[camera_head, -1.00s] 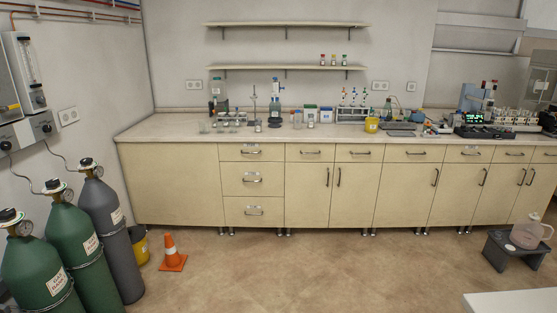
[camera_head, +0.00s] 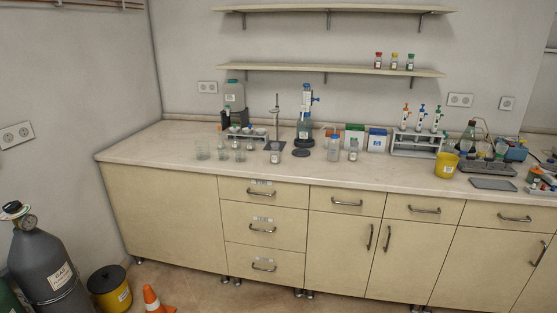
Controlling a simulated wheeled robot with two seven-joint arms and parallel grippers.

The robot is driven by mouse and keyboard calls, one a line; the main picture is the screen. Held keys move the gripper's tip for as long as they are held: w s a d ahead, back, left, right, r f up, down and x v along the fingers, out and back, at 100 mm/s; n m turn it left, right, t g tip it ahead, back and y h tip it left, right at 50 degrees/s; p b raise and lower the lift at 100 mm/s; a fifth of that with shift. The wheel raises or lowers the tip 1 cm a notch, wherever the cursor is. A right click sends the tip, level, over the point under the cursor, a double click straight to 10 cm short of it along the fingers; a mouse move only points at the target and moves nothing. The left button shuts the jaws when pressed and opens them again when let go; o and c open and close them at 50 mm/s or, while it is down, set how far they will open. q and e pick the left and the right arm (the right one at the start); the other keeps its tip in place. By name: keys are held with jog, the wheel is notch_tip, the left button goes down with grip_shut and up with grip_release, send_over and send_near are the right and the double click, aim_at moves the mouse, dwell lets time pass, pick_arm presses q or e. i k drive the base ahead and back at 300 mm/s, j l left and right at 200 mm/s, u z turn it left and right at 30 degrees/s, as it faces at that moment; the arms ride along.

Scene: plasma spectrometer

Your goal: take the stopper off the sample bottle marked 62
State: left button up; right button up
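Neither of my grippers is in view. The labels are too small to read, so I cannot tell which bottle is marked 62.
Beakers (camera_head: 203,150), a rack of pipettes (camera_head: 416,143) and a yellow tub (camera_head: 446,165) stand on the counter. On the floor are a grey gas cylinder (camera_head: 48,262), a yellow bin (camera_head: 110,290) and an orange cone (camera_head: 152,300). The counter's left end is clear.

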aim_at(274, 152)
jog(key=i+l, duration=0.15)
jog(key=i, duration=0.25)
jog(key=i+j+z, duration=0.1)
jog(key=i+j, duration=0.15)
jog(key=i, duration=0.35)
jog(key=i+j+z, duration=0.1)
jog(key=i+j, duration=0.2)
jog(key=i, duration=0.25)
jog(key=i+j+z, duration=0.1)
jog(key=i+j, duration=0.2)
jog(key=i, duration=0.3)
jog(key=i+j+z, duration=0.1)
jog(key=i+j, duration=0.3)
jog(key=i, duration=0.15)
